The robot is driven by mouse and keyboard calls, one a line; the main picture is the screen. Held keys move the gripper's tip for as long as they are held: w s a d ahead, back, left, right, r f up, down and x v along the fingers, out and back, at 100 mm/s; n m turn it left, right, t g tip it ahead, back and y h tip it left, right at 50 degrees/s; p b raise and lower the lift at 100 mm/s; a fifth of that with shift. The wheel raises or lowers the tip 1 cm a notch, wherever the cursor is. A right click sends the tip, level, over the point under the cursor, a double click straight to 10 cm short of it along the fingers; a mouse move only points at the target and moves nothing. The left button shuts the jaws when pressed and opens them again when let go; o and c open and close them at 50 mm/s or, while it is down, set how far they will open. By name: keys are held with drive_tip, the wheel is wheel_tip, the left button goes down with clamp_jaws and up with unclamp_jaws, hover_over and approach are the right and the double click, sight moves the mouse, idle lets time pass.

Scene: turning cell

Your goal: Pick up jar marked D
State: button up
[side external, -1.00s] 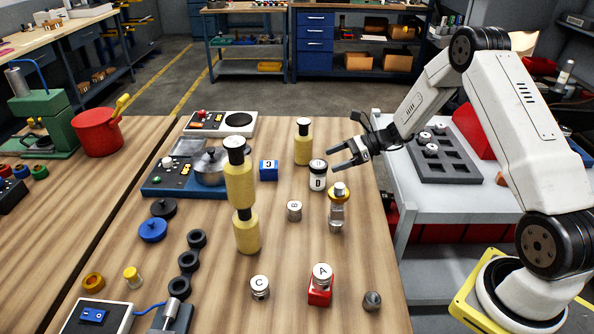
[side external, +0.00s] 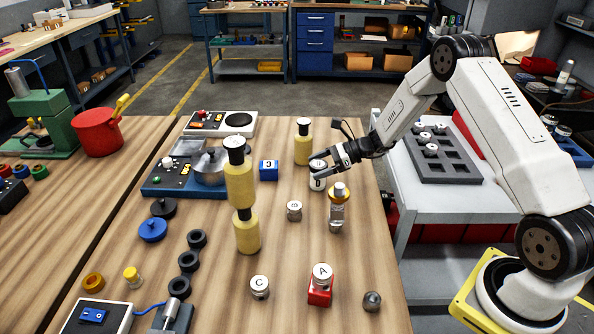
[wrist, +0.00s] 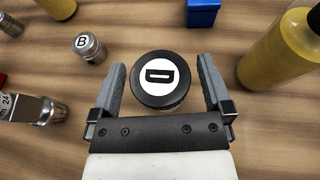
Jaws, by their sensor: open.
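The jar marked D (side external: 318,182) stands upright on the wooden table, white-bodied with a dark lid. In the wrist view its round black lid (wrist: 160,78) carries a white label with a D. My gripper (side external: 322,168) is at the jar, coming from the right. In the wrist view my gripper (wrist: 162,82) is open, with one finger on each side of the lid. A gap shows between each finger and the lid. The jar's lower body is mostly hidden under the lid in the wrist view.
A clear bottle with an orange collar (side external: 338,207) stands just in front of the jar. A yellow bottle (side external: 303,145) stands behind it, and a blue block marked 3 (side external: 268,170) lies to the left. A small jar marked B (side external: 294,211) is front left.

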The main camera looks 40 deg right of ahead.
drive_tip(key=c, duration=1.2)
drive_tip(key=shift+r, duration=0.1)
drive_tip(key=shift+c, duration=0.2)
drive_tip(key=shift+r, duration=0.7)
drive_tip(key=s+a+r, duration=0.2)
drive_tip(key=s+r, duration=0.9)
drive_tip(key=s, duration=0.3)
drive_tip(key=shift+r, duration=0.2)
drive_tip(key=shift+w, duration=0.1)
